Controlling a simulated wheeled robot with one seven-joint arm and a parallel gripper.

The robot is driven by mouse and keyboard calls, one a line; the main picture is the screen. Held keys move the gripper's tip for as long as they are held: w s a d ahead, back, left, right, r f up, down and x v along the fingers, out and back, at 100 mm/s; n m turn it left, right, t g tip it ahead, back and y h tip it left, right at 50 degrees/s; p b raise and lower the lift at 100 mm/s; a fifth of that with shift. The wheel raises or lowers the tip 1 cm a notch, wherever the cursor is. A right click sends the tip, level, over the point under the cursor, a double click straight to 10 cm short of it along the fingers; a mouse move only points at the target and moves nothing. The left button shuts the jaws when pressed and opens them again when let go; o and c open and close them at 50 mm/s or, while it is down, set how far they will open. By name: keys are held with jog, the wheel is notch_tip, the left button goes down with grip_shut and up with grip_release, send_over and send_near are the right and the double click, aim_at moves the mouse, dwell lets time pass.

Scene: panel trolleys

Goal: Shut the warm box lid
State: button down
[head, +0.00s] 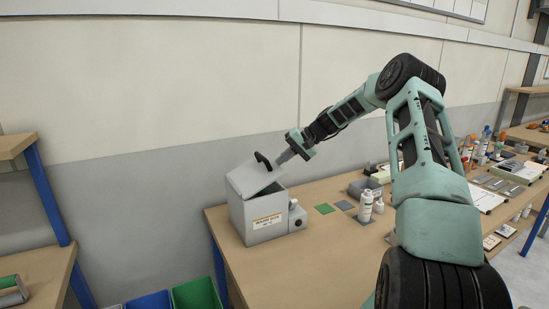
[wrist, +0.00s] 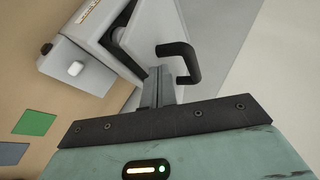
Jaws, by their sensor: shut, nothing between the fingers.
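The warm box (head: 258,222) is a grey box with a label on its front, standing on the left end of the wooden bench. Its lid (head: 246,178) is tilted, partly open, with a black handle (head: 263,160) on it. My gripper (head: 283,158) is shut and empty, just right of the handle. In the wrist view the gripper fingers (wrist: 164,80) are together beside the black handle (wrist: 183,60), over the lid (wrist: 150,35). I cannot tell whether the fingertips touch the lid. The box (wrist: 85,50) shows at the upper left there.
A small grey unit with a black knob (head: 298,217) is on the box's right side. Green (head: 325,208) and grey (head: 344,205) squares lie on the bench, with white bottles (head: 366,205) further right. A wall stands behind. The bench front is clear.

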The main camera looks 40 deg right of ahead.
notch_tip(320, 180, down, 7)
jog(key=d+t+y+b, duration=0.1)
jog(key=d+y+b, duration=0.1)
jog(key=b, duration=0.2)
jog(key=shift+s+r+m+y, duration=0.2)
jog(key=shift+s+m+y, duration=0.1)
jog(key=shift+m, duration=0.1)
jog(key=shift+r, duration=0.1)
jog(key=w+r+b+v, duration=0.1)
jog(key=r+v, duration=0.1)
jog(key=v, duration=1)
jog(key=shift+a, duration=0.35)
